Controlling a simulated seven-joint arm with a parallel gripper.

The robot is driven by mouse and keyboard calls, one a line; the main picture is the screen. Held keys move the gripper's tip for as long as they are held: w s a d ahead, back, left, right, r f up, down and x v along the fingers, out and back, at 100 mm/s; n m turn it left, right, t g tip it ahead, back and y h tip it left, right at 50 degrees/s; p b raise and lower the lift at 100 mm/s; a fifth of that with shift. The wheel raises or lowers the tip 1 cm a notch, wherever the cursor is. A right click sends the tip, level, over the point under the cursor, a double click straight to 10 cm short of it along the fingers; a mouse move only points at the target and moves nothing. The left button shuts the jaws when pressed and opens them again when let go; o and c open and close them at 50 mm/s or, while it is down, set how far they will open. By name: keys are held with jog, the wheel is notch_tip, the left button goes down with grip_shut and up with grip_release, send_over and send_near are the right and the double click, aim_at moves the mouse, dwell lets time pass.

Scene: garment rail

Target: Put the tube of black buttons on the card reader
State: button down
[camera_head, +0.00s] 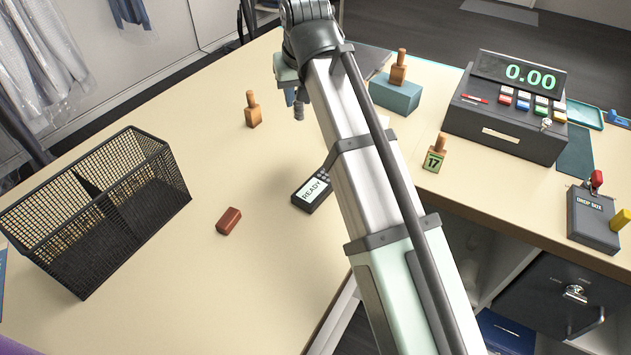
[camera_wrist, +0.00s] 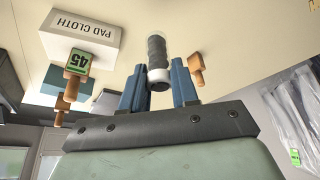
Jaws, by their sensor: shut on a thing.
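The tube of black buttons (camera_wrist: 156,50) is a clear tube with dark contents and a pale band near its lower end. In the wrist view it stands between the two blue fingers of my gripper (camera_wrist: 158,92), which is shut on it.
A wooden stamp (camera_head: 253,110) stands left of my gripper; another (camera_head: 435,155) is right of my arm. A teal box (camera_head: 394,95) with a stamp on top and a cash register (camera_head: 507,110) are at right. A wire basket (camera_head: 100,205) and brown block (camera_head: 228,221) are left.

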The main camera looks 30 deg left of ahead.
jog(key=s+d+f, duration=0.2)
jog(key=s+d, duration=0.2)
jog(key=d, duration=0.3)
jog(key=m, duration=0.1)
send_over(318, 184)
jog(key=shift+f, duration=5.3)
jog(key=shift+f, duration=0.1)
jog(key=c, duration=0.8)
grip_release()
jog(key=shift+c, duration=0.2)
jog(key=v, duration=1.2)
jog(key=shift+s+a, duration=0.15)
jog(key=shift+a, duration=0.15)
